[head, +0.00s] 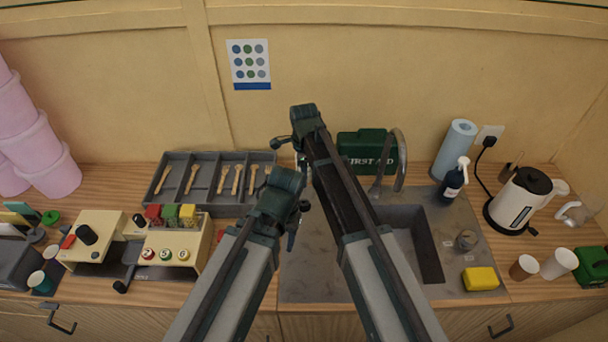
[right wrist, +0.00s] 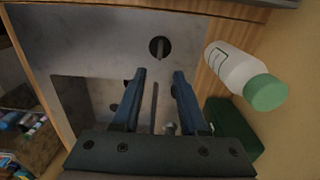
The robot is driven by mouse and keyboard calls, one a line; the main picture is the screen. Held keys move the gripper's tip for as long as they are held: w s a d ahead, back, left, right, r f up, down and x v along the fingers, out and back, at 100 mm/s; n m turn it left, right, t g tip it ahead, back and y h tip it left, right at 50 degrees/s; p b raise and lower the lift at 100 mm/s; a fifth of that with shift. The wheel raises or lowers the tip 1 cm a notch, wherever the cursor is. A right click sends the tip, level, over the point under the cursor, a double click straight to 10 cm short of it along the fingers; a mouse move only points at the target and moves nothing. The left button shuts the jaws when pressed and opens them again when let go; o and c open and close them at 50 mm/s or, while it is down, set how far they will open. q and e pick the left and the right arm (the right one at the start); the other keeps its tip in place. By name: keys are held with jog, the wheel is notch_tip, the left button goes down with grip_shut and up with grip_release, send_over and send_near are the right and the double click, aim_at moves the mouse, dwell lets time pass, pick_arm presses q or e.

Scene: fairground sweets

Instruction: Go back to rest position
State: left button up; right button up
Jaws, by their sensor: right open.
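My left arm comes in from the lower left in the head view and ends over the counter at the left edge of the sink. Its gripper (head: 293,230) points down and is partly hidden by the wrist, so its jaw gap is unclear. My right arm reaches up and left across the sink towards the back wall. In the right wrist view my right gripper (right wrist: 158,75) has its two fingers apart with nothing held between them. It is above a grey metal surface (right wrist: 110,35).
A sink (head: 432,250) with a tap, a FIRST AID box (head: 365,145) and a cutlery tray (head: 155,180) lie around the arms. A green-capped white bottle (right wrist: 230,65) is near the right gripper. A kettle (head: 520,200) and a yellow sponge (head: 481,278) stand right.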

dwell(0.4)
jog(key=s+d+n, duration=1.7)
jog(key=s+n, duration=0.1)
pick_arm(q)
notch_tip(320, 180, down, 8)
jog(key=b, duration=0.8)
jog(key=shift+f, duration=0.15)
pick_arm(e)
jog(key=s+a+f+n, duration=0.1)
jog(key=a+f, duration=0.1)
jog(key=a, duration=0.1)
jog(key=s+a+f+n, duration=0.1)
jog(key=s+a+f, duration=0.1)
jog(key=a+f, duration=0.1)
jog(key=s+a+f+n+h, duration=0.1)
jog(key=a+f, duration=0.2)
jog(key=a, duration=0.1)
jog(key=shift+s+a+f+n, duration=0.1)
jog(key=shift+s+a+n, duration=0.1)
jog(key=shift+n, duration=0.1)
pick_arm(q)
jog(key=shift+f+b, duration=0.15)
jog(key=shift+b, duration=0.2)
pick_arm(e)
jog(key=shift+s+a+f, duration=0.15)
jog(key=shift+s+a, duration=0.05)
jog(key=shift+a, duration=0.05)
jog(key=shift+s, duration=0.1)
